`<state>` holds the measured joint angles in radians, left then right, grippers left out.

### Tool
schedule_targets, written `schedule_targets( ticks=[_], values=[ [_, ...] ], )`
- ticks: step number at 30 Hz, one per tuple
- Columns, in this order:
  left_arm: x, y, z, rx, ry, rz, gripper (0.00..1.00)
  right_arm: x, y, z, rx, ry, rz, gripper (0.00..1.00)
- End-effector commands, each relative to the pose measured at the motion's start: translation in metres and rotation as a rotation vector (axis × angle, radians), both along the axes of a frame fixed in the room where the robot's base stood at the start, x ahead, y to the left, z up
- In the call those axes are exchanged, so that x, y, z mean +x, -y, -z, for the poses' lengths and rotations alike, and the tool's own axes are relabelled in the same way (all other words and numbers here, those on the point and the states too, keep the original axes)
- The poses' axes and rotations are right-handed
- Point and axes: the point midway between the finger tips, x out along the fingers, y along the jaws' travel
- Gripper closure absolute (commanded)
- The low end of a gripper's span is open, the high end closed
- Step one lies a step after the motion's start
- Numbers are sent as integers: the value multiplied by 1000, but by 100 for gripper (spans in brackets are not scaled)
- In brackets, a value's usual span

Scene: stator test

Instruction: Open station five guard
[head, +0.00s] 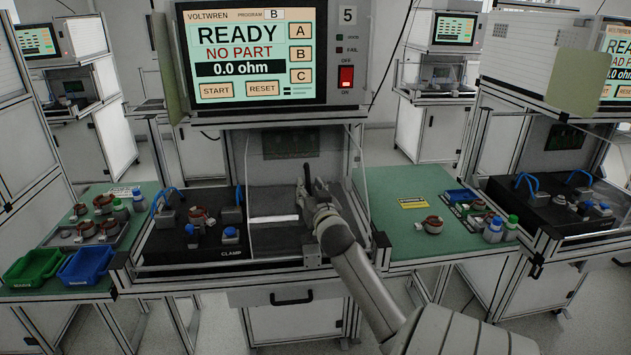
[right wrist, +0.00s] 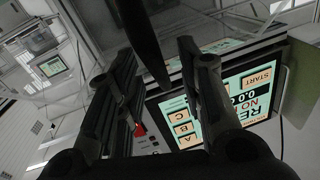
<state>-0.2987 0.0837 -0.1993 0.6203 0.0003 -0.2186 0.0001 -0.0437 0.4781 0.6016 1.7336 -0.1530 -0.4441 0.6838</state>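Station five is the tester with the label 5 (head: 348,15) and a screen (head: 251,52) reading READY, NO PART, 0.0 ohm. Its guard (head: 277,180) appears as a clear panel across the right half of the bay; the left half, with the black clamp fixture (head: 185,246), looks uncovered. My right gripper (head: 308,183) is in front of the bay's right half, fingers pointing up. In the right wrist view its fingers (right wrist: 155,75) are apart, with a dark pointed shape (right wrist: 145,40) beyond or between them that I cannot identify. Contact with the guard cannot be told. My left gripper is out of view.
Left of the bay, a green mat holds copper stators, a green bin (head: 33,267) and a blue bin (head: 86,265). Right, another green mat (head: 400,233) holds a stator (head: 433,225) and a yellow label (head: 413,203). Another tester (head: 570,65) stands further right.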

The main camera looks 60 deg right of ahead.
Motion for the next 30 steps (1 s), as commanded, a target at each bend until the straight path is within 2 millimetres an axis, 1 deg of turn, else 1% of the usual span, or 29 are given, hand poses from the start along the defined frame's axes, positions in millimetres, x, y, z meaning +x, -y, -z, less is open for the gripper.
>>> schedule_targets(
  ticks=[5,12,18,24,30],
  values=[
    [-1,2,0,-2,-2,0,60,-21,-18,1,2,1,0,65],
    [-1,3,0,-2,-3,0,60,-56,-49,2,3,0,0,65],
    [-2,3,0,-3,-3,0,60,-78,-67,2,3,-2,1,65],
    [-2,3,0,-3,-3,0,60,-86,-74,0,1,0,1,65],
    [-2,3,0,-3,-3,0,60,-86,-74,0,1,-1,1,65]
  ],
)
